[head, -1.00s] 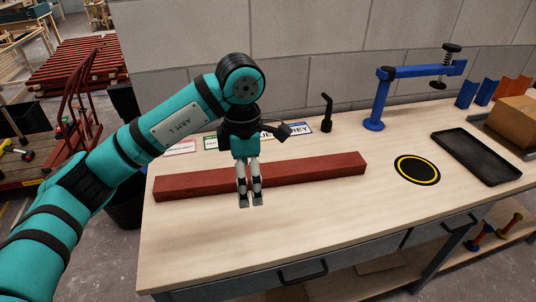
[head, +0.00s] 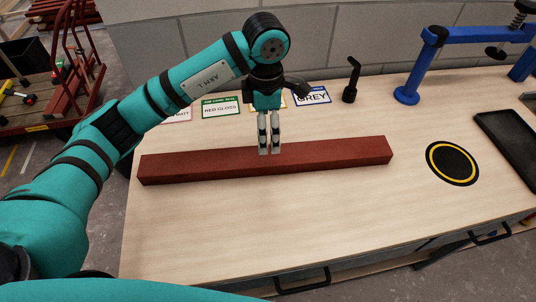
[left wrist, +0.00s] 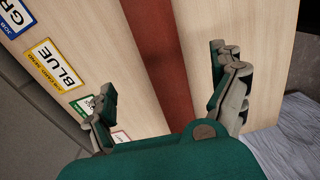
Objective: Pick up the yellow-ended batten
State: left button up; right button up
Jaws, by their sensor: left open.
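A long red-brown batten (head: 335,155) lies across the bench top, running left to right. I see no yellow end on it; both ends look red-brown in the head view. My left gripper (head: 269,151) points down over the middle of the batten, fingertips overlapping its upper face in the picture. Whether they touch it, I cannot tell. In the left wrist view the batten (left wrist: 158,55) runs between the spread fingers of the left gripper (left wrist: 165,82), with a gap on both sides. The left gripper is open and empty. My right gripper is not in view.
A blue clamp stand (head: 408,92), a black disc with yellow ring (head: 452,163) and a black tray (head: 510,145) are at right. The bench front is clear.

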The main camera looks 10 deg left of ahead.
pick_arm(q)
jog(key=p, duration=0.1)
send_over(268, 155)
jog(key=f, duration=0.5)
jog(key=shift+w+a, duration=0.15)
jog(key=shift+a, duration=0.1)
jog(key=shift+f, duration=0.5)
jog(key=shift+d+f+p, duration=0.1)
jog(key=shift+f+p, duration=0.2)
jog(key=shift+p, duration=0.1)
notch_tip(268, 155, down, 4)
jog(key=shift+r+p, duration=0.2)
jog(key=shift+p, duration=0.5)
jog(key=shift+f, duration=0.45)
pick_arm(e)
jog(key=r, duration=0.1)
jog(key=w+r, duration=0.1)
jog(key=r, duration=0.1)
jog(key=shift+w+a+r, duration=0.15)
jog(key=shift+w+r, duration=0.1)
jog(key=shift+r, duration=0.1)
pick_arm(q)
jog(key=c, duration=1.6)
jog(key=shift+c, duration=1)
jog(key=shift+r, duration=0.15)
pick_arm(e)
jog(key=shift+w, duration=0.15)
